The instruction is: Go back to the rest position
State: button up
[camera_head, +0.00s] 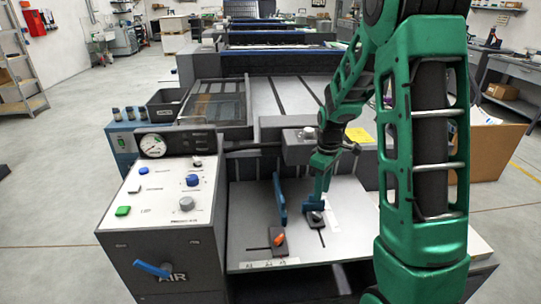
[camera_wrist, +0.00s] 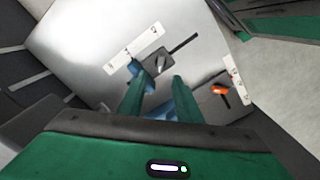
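My gripper (camera_wrist: 158,78) shows in the wrist view as two dark green fingers with a clear gap between them, so it is open. Nothing is visibly clamped between the tips. In the head view my green arm reaches down over the grey machine panel (camera_head: 345,211). A blue upright part (camera_head: 279,199) stands on the panel left of the gripper. In the wrist view, blue parts (camera_wrist: 145,76) show beside and behind the fingers; I cannot tell whether the fingers touch them. A dark plate with a grey knob (camera_head: 315,217) lies just below the gripper.
A dark plate with an orange switch (camera_head: 279,240) is on the panel, nearer the front. The control box (camera_head: 165,205) with gauge, knobs and blue valve handle (camera_head: 152,268) stands left. A brown box (camera_head: 503,152) stands right. Open floor (camera_head: 45,215) lies far left.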

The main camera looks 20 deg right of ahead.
jog(key=s+r+m, duration=0.4)
jog(key=s, duration=0.5)
jog(key=s+a+r+m, duration=0.1)
jog(key=s+r+m, duration=0.3)
jog(key=s, duration=0.6)
jog(key=s+a+r+m, duration=0.1)
jog(key=s+r+m, duration=0.3)
jog(key=s, duration=0.6)
jog(key=shift+a+r, duration=0.25)
jog(key=shift+r, duration=0.35)
jog(key=shift+w+f, duration=0.25)
jog(key=shift+w, duration=0.4)
